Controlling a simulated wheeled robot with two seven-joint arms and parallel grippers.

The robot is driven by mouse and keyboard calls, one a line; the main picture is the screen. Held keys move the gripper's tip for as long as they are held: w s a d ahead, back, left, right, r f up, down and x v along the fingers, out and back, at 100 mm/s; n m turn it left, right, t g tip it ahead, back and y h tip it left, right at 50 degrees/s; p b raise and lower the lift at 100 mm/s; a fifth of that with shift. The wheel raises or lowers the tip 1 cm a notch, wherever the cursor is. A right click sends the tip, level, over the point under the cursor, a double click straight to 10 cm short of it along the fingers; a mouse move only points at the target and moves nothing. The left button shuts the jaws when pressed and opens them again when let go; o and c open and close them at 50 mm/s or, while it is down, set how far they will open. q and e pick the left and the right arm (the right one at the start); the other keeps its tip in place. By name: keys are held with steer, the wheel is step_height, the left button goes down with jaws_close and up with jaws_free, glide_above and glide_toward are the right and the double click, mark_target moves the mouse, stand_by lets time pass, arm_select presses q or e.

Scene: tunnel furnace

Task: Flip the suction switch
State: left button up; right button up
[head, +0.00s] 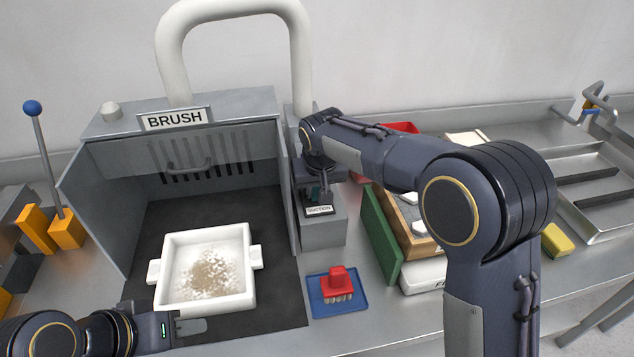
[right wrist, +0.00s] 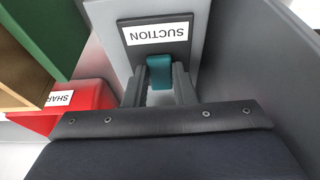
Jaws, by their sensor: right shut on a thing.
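In the head view the SUCTION box (head: 323,232) stands at the right side of the brush booth. My right gripper (head: 317,192) reaches down to the switch and mostly hides it. In the right wrist view my right gripper (right wrist: 161,86) has its two fingers on either side of the teal lever, shut on it. My left gripper (head: 196,326) is at the lower left, in front of the white tray, its jaw opening unclear.
The BRUSH booth (head: 178,118) holds a white tray (head: 165,290) with brownish powder. A red brush (head: 338,281) lies on a blue mat (head: 357,308). A green board (head: 379,238) and wooden box (head: 409,240) stand right of the switch box. A red SHAR-labelled bin (right wrist: 70,112) is nearby.

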mark_target(316, 192)
steer(key=shift+w+a+r+g+h+p, duration=0.1)
steer(key=shift+w+r+g+h+p, duration=0.15)
steer(key=shift+g+p, duration=1.3)
steer(key=shift+w+r+g+h+p, duration=0.2)
steer(key=shift+w+g+p, duration=0.1)
steer(key=shift+p, duration=2.5)
steer(key=shift+f, duration=0.15)
steer(key=o, duration=1)
steer(key=shift+f, duration=0.1)
steer(key=shift+r, duration=0.45)
step_height(316, 192, up, 7)
steer(key=shift+b, duration=0.55)
